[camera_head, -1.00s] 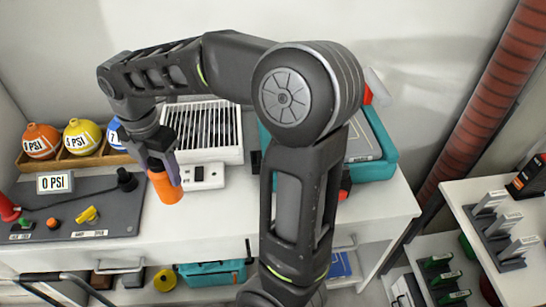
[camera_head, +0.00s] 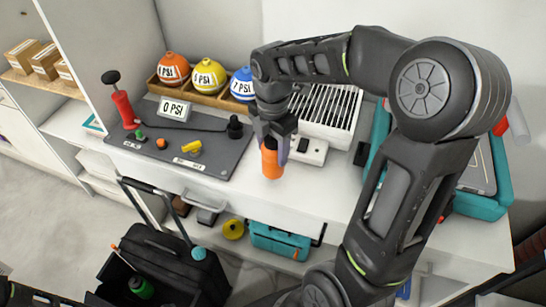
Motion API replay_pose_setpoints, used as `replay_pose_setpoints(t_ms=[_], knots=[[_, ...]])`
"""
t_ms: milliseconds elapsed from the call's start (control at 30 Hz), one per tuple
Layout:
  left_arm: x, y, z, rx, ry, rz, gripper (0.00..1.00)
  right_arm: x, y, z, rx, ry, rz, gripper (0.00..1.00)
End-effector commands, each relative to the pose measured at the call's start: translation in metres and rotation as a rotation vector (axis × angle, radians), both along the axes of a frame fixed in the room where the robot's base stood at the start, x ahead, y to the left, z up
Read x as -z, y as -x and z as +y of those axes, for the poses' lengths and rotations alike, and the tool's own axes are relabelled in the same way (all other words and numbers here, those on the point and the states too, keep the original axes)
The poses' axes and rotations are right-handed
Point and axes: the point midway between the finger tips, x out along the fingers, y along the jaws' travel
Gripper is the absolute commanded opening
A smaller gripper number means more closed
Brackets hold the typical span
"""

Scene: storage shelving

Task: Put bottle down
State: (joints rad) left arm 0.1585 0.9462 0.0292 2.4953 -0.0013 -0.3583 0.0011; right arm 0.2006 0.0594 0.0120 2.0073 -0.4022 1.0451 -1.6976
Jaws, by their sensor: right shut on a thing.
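My right gripper (camera_head: 272,138) points down and is shut on an orange bottle (camera_head: 271,163). The bottle is upright, with its upper part between the fingers. It is at the front part of the white worktop (camera_head: 335,183), right of the dark panel. I cannot tell whether its base touches the worktop. My left gripper is not in view.
The dark panel (camera_head: 215,160) holds a 0 PSI display, a red pump and switches. Behind it, a wooden rack (camera_head: 200,92) holds orange, yellow and blue balls. A white vented box (camera_head: 325,108) and teal case (camera_head: 482,203) stand right. A black bag (camera_head: 165,260) is below.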

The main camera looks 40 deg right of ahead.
Motion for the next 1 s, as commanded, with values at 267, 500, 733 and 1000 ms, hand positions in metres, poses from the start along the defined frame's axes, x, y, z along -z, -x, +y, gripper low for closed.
replay_pose_setpoints(t_ms=[267,500,733,1000], knots=[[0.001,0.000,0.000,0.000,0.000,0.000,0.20,0.032,0.001,0.000,0.000,-0.001,0.002,0.00],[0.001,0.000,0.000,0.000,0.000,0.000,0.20,0.037,0.000,0.000,0.000,0.000,-0.001,0.00],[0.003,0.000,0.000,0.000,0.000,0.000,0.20,0.040,0.000,0.000,0.000,-0.001,0.000,0.56],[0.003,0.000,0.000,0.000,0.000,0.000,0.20,0.039,0.000,0.000,0.000,-0.001,0.001,0.75]])
